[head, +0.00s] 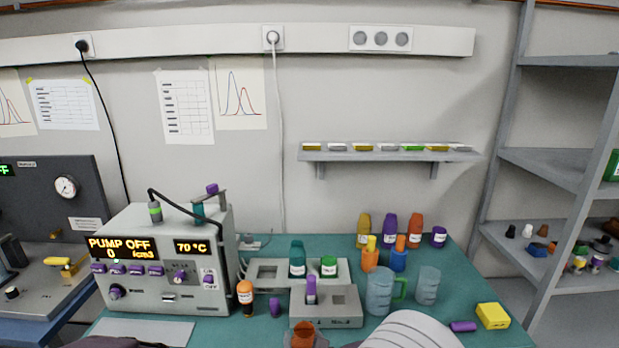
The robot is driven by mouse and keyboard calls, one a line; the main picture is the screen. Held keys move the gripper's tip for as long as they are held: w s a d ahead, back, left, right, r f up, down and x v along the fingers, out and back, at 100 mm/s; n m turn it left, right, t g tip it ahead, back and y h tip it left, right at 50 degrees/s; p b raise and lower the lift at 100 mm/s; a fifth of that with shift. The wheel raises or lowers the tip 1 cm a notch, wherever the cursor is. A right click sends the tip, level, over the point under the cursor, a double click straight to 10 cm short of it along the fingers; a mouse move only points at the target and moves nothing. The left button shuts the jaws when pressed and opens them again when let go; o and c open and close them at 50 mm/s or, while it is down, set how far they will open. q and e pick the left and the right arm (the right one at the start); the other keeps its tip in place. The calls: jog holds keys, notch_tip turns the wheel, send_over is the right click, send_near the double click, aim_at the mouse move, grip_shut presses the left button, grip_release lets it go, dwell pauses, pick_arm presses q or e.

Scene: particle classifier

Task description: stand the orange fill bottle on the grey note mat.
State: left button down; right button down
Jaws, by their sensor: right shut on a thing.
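The orange fill bottle (303,332) shows at the bottom centre, partly cut off by the frame's lower edge. My right gripper (303,341) is shut on it, in front of the grey block. My right arm comes in from the lower right. The bottle's lower part is hidden. The grey note mat (140,331) lies flat at the lower left, in front of the pump machine, to the left of the bottle and apart from it. Its visible part is bare. My left gripper is not in view.
The pump machine (165,262) stands behind the mat. A small labelled orange bottle (245,297) and a dark purple piece (275,308) stand between the mat and the grey block (340,308). Clear beakers (380,290) and a yellow box (493,316) are to the right.

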jog(key=s+d+f+m+h+p, duration=0.4)
jog(key=d+f+h, duration=0.1)
jog(key=d+f, duration=0.35)
jog(key=s+d+r+m+g+h, duration=0.2)
jog(key=s+d+m+g+h, duration=0.2)
jog(key=d+m+h, duration=0.3)
jog(key=d+m, duration=0.1)
jog(key=d, duration=0.3)
jog(key=shift+s+d+r+g+p, duration=0.15)
jog(key=shift+d+g+p, duration=0.15)
jog(key=shift+d, duration=0.05)
